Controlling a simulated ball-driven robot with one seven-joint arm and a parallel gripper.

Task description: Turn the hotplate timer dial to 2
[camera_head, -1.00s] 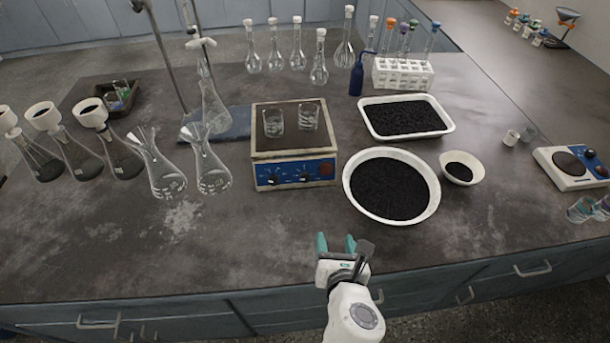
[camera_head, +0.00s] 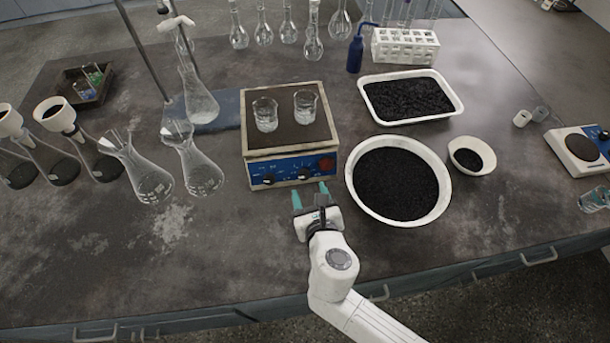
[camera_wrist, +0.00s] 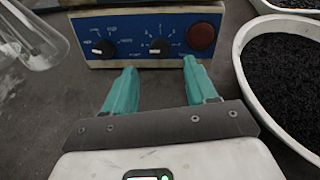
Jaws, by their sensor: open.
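The hotplate (camera_head: 290,140) stands mid-bench, its blue front panel facing my gripper. In the wrist view the panel (camera_wrist: 130,30) carries a left black dial (camera_wrist: 103,47) with word labels, a middle black dial (camera_wrist: 158,47) with small marks around it, and a round red part (camera_wrist: 201,36) at right. The middle dial looks like the timer; its marks are too small to read surely. My gripper (camera_head: 310,192) is open and empty, its teal fingers pointing at the panel. In the wrist view the fingertips (camera_wrist: 159,68) flank the middle dial from below, not gripping it.
Two glass beakers (camera_head: 285,110) stand on the hotplate. A round white bowl of black grains (camera_head: 352,158) sits close to the right of my gripper. Conical flasks (camera_head: 150,180) stand to the left. The bench in front of the panel is clear.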

